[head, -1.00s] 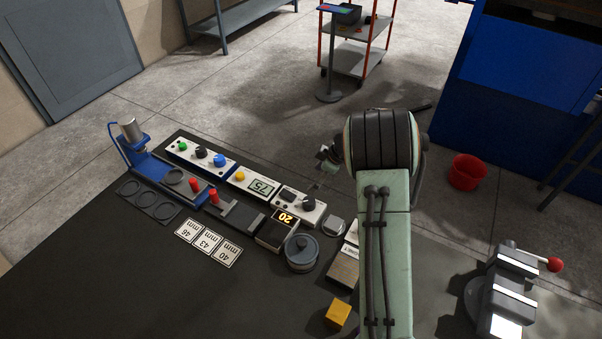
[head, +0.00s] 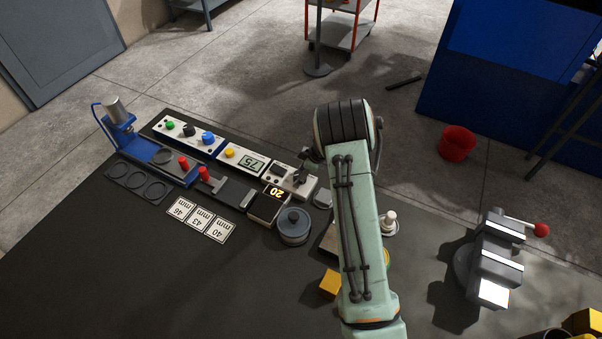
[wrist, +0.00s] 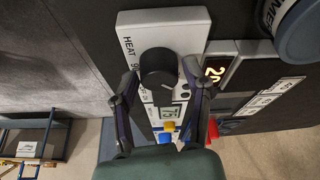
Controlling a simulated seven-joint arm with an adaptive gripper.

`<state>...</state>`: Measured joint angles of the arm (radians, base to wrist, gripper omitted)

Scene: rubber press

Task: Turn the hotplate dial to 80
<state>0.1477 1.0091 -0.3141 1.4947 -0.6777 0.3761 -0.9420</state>
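The hotplate's control box (head: 283,168) is white with a black dial, and HEAT is printed on it in the wrist view (wrist: 195,22). The round black dial (wrist: 158,68) stands between the two fingers of my gripper (wrist: 160,80). The fingers are apart, one on each side of the dial; I cannot tell whether they touch it. Its exact setting is not readable. An amber display (head: 273,192) in front of the box reads 20. In the head view my gripper (head: 306,168) is at the box's right end and partly hides the dial.
A box with a yellow knob and a display reading 75 (head: 252,162) is to the left. A grey lidded pot (head: 293,225) stands in front. A yellow block (head: 330,283) and a vise (head: 490,260) lie to the right. The front left table is clear.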

